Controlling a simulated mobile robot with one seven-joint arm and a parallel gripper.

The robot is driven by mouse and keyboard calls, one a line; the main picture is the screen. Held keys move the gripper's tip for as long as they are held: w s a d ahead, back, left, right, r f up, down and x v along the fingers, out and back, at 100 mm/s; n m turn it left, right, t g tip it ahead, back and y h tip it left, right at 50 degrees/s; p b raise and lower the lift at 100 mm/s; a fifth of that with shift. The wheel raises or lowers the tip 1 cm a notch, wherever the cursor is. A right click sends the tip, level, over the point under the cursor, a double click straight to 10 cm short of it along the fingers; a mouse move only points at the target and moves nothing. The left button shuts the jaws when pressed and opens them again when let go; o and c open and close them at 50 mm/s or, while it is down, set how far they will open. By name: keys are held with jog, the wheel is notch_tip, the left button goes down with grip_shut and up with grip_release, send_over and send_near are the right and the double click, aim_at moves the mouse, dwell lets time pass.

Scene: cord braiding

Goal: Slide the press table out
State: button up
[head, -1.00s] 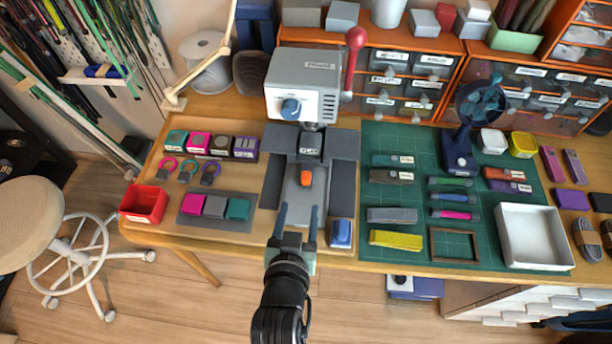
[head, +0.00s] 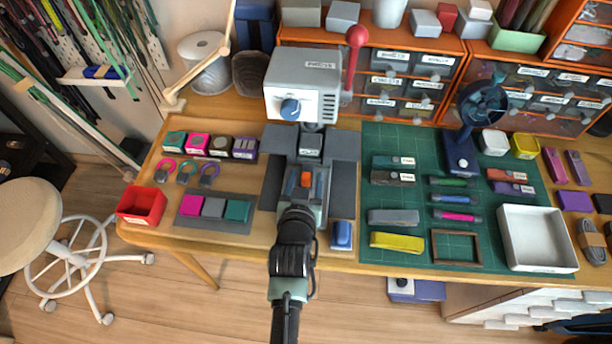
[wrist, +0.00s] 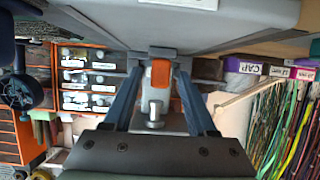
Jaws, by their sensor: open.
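The press (head: 303,85) is a white-grey machine with a blue knob and a red-tipped lever, at the middle back of the bench. Its grey press table (head: 308,166) lies below the head, between dark side plates, with an orange handle (head: 306,179) on it. My gripper (head: 306,187) is open, its two blue-grey fingers on either side of the orange handle. In the wrist view the orange handle (wrist: 161,76) shows between the spread fingertips; I cannot tell whether they touch it. My arm hides the front part of the press table.
A blue block (head: 342,235) stands close to the right of my wrist. A grey strip with coloured blocks (head: 205,208) and a red bin (head: 142,204) are on the left. A green cutting mat (head: 405,240) with tools and a white tray (head: 536,238) is on the right.

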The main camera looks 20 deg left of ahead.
jog(key=shift+w+a+f, duration=0.15)
jog(key=shift+w+f, duration=0.05)
jog(key=shift+w, duration=0.3)
grip_shut()
